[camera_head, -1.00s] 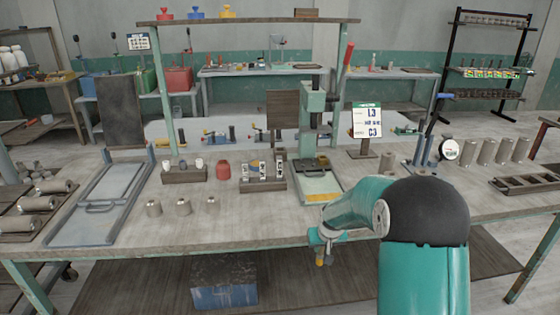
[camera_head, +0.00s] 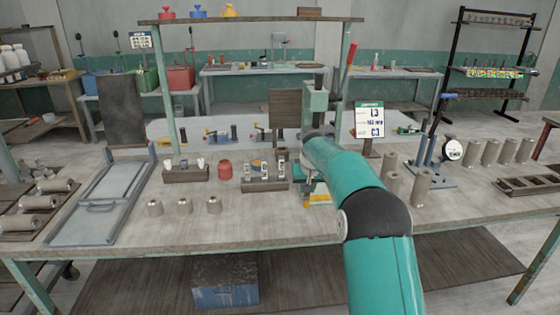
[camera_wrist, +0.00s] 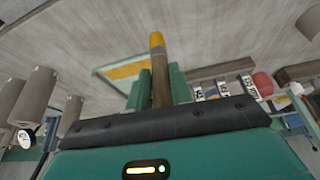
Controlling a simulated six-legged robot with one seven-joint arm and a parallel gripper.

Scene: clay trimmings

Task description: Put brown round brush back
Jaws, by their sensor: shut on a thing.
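My gripper (camera_head: 306,190) hangs over the middle of the workbench, partly hidden by my arm. In the wrist view my gripper (camera_wrist: 158,88) has its green fingers closed on a brown shaft with a yellow end, which I take as the brown round brush (camera_wrist: 158,62). The brush points away from the palm. In the head view only a small yellow spot shows below the fingers. A wooden block with white-labelled upright items (camera_head: 263,184) stands just left of my gripper. I cannot tell which place belongs to the brush.
A press with a yellow-edged base (camera_head: 318,199) stands behind my gripper. A red jar (camera_head: 224,169), small metal weights (camera_head: 184,206) and a grey tray (camera_head: 95,222) are to the left. Grey cylinders (camera_head: 421,188) and a sign (camera_head: 369,120) are to the right. The front middle bench is clear.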

